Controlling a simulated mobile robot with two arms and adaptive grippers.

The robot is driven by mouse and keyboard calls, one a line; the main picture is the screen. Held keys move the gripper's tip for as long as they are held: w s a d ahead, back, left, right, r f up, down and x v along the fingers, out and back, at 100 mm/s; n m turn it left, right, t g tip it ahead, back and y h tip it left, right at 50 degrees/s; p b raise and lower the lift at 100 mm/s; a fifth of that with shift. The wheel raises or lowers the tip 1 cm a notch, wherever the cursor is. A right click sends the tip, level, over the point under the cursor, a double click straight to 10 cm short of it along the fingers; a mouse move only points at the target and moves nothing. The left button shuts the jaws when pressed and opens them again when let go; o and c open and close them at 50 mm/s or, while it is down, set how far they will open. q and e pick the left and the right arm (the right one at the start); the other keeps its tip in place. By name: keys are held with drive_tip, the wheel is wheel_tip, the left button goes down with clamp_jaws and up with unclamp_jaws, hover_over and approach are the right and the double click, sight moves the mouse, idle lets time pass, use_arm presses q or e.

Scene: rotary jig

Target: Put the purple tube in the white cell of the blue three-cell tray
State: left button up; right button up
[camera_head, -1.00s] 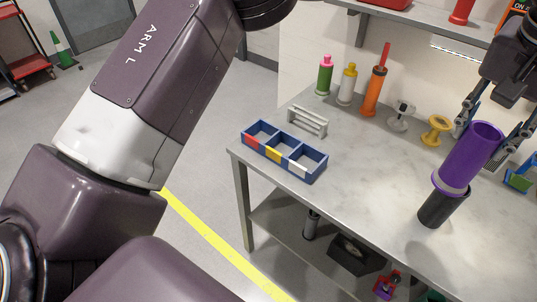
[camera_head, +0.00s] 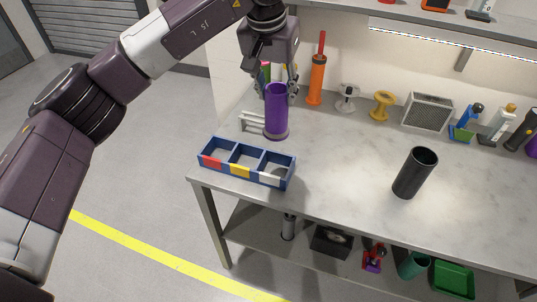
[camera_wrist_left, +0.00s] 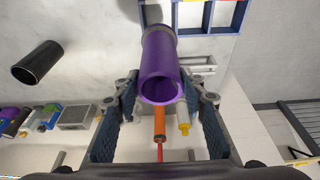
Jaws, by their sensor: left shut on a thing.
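The purple tube (camera_head: 276,115) hangs upright, with a grey band near its lower end. My left gripper (camera_head: 278,88) is shut on its upper part. In the left wrist view the tube (camera_wrist_left: 160,60) sits between the two fingers, its open end facing the camera. The blue three-cell tray (camera_head: 244,180) lies at the table's front left corner, with red, yellow and white labels from left to right. The white cell (camera_head: 270,180) is the right one and looks empty. The tube appears just behind the tray's right part; its height above the table is hard to tell. My right gripper is out of view.
A black open cylinder (camera_head: 414,173) stands to the right. A white rack (camera_head: 253,122) is behind the tray, partly hidden by the tube. The table's middle is clear.

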sight(275, 135)
use_arm(q)
wheel_tip(275, 135, down, 13)
drive_tip(key=p, duration=0.3)
drive_tip(key=shift+f, duration=0.15)
wheel_tip(275, 135, down, 4)
drive_tip(key=shift+r+p, duration=0.15)
drive_tip(key=shift+p, duration=0.35)
drive_tip(key=shift+f, duration=0.2)
drive_tip(key=o, duration=1.3)
drive_tip(key=shift+r, duration=0.1)
drive_tip(key=shift+r, duration=0.1)
